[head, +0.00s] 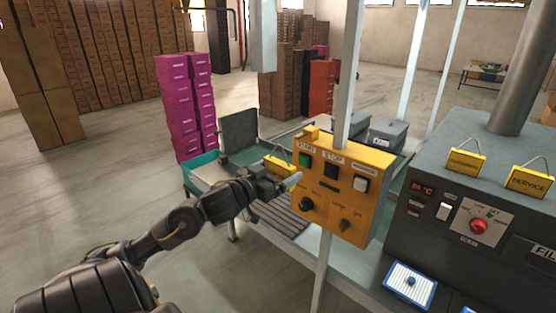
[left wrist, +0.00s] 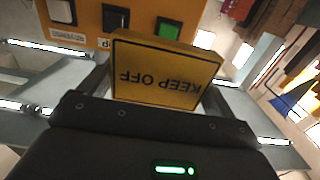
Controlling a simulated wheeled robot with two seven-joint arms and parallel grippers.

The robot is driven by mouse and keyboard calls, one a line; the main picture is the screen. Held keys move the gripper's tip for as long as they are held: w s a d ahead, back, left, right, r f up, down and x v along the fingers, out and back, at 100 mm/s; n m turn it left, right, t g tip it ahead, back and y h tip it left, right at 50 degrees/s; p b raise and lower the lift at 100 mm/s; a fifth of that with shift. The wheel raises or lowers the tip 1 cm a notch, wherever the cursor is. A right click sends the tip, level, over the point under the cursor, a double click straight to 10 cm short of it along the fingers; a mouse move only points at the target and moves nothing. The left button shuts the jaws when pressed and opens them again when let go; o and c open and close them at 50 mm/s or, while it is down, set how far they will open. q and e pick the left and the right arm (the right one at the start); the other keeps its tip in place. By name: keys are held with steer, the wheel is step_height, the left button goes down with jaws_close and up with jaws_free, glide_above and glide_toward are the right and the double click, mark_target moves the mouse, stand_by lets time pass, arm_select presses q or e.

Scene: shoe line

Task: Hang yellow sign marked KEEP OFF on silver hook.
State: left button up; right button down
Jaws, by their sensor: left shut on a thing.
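The yellow KEEP OFF sign (left wrist: 165,72) fills the middle of the left wrist view, its lettering upside down there. In the head view, a yellow sign with a thin wire loop (head: 279,166) shows at my left gripper (head: 286,183), just left of the yellow control box. My left gripper, also at the bottom of the left wrist view (left wrist: 155,100), is shut on the sign. I cannot make out the silver hook in either view. My right gripper is not in view.
The yellow control box (head: 372,207) with buttons and knobs is close to my left gripper, on a grey post (head: 350,75). Two more yellow signs, one reading SERVICE (head: 530,181) and one hard to read (head: 464,161), stand on the dark machine (head: 420,180). Pink boxes (head: 185,105) are stacked behind.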

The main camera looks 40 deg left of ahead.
mark_target(306, 153)
arm_select(q)
steer(key=shift+w+a+r, duration=0.1)
steer(key=shift+a+r, duration=0.35)
steer(key=shift+r, duration=0.35)
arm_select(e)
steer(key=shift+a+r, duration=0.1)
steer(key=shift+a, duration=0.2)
arm_select(q)
steer(key=shift+w, duration=0.1)
steer(key=shift+w+f+b, duration=0.1)
steer(key=shift+w+b, duration=0.25)
steer(key=shift+w, duration=0.3)
steer(key=shift+w+f+b, duration=0.15)
steer(key=shift+w+b, duration=0.5)
steer(key=shift+w, duration=1.1)
steer(key=shift+w+f+b, duration=0.15)
steer(key=shift+w+b, duration=0.45)
steer(key=shift+w, duration=1.15)
steer(key=shift+w+f, duration=0.35)
steer(key=shift+w, duration=0.15)
steer(key=shift+w+a+f, duration=0.1)
steer(key=shift+w, duration=0.05)
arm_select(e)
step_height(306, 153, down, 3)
arm_select(q)
steer(key=shift+f, duration=0.1)
